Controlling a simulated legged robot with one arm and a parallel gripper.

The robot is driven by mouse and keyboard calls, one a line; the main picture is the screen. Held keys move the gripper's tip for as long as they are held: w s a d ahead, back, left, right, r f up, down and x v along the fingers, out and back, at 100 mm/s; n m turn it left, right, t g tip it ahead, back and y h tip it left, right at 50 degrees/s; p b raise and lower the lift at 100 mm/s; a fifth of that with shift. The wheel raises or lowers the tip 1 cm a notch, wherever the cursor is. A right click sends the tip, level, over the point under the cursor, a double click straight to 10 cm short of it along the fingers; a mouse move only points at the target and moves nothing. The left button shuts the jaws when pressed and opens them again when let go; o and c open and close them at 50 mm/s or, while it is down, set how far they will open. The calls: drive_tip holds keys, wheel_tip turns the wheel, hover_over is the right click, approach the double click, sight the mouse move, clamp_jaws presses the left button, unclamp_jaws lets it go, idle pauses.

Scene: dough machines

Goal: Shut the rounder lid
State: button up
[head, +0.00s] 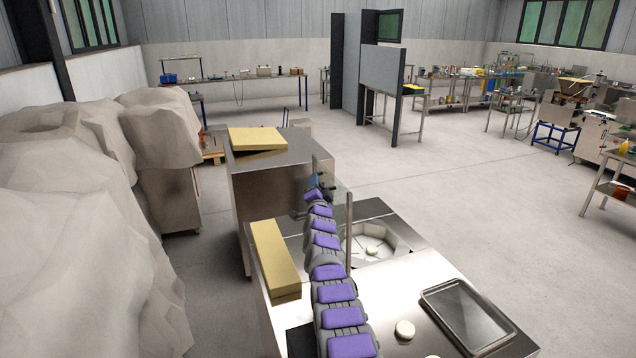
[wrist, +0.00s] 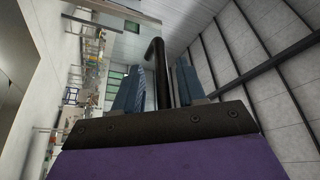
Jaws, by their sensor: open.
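The rounder (head: 392,226) is a steel machine with an open, many-sided well holding a pale plate and dough pieces. A clear upright panel with a steel post (head: 349,235), seemingly its raised lid, stands at the well's left side. My arm reaches up along that side, and my gripper (head: 314,186) is near the panel's top, partly hard to make out. In the wrist view my gripper (wrist: 158,85) is open, with a blue finger on each side. A dark bent bar (wrist: 160,72), perhaps the lid handle, shows between the fingers; I cannot tell whether they touch it.
A metal tray (head: 466,314) and a round dough piece (head: 405,329) lie on the front worktop. A yellow block (head: 275,258) lies left of my arm. Another steel machine (head: 262,178) stands behind. Large pale covered shapes (head: 75,235) fill the left; open floor lies right.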

drive_tip(key=shift+a+f, duration=0.1)
drive_tip(key=shift+a, duration=0.1)
drive_tip(key=shift+c, duration=0.5)
clamp_jaws()
